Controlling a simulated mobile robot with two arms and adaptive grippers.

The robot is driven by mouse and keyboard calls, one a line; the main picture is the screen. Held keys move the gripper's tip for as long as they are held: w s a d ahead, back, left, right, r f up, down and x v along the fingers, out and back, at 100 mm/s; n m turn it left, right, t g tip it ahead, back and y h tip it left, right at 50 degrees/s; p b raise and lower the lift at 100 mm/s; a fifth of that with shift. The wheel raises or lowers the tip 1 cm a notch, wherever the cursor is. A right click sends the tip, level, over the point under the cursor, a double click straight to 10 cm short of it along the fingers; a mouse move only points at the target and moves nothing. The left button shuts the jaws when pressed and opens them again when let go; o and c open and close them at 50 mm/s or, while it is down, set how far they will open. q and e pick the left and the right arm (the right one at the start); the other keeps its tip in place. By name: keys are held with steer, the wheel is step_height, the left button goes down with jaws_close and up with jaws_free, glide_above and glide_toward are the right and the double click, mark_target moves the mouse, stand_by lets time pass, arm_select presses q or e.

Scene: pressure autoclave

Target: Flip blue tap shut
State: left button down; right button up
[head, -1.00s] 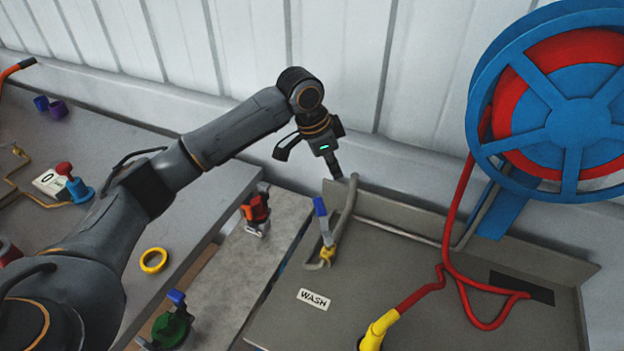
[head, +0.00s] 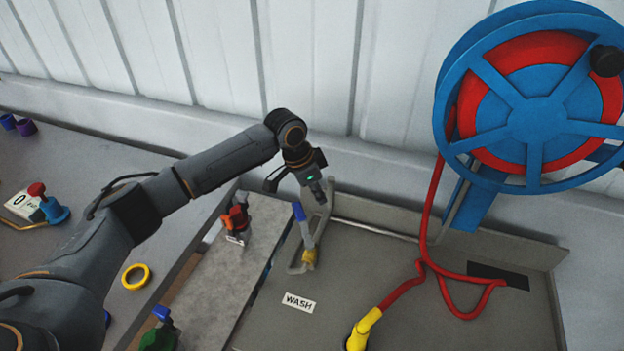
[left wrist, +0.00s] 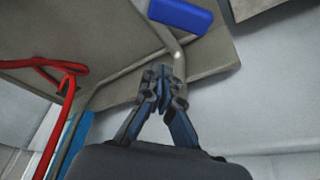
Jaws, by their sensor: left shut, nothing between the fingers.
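The blue tap handle (head: 299,212) stands up from its yellow-brass valve (head: 309,257) on the grey pipe, beside the WASH label (head: 299,302). It leans slightly left at the top. In the left wrist view the blue handle (left wrist: 180,14) is at the top, just beyond the fingertips. My left gripper (head: 320,195) is shut and empty, just right of the handle's top and close to the bent pipe. Its closed fingers show in the left wrist view (left wrist: 163,80), with a visible gap to the handle. My right gripper is out of view.
A blue hose reel (head: 537,120) with red hose stands at the right. The hose runs to a yellow nozzle (head: 364,329). The grey basin's raised back edge (head: 450,243) is behind the tap. A red valve (head: 236,220) stands left; a yellow ring (head: 136,277) lies further left.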

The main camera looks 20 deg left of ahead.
arm_select(q)
steer(key=shift+x, duration=0.95)
steer(key=s+a+p, duration=0.2)
steer(key=a, duration=0.1)
steer(key=shift+s+f, duration=0.15)
steer(key=shift+f, duration=0.05)
steer(key=shift+r, duration=0.1)
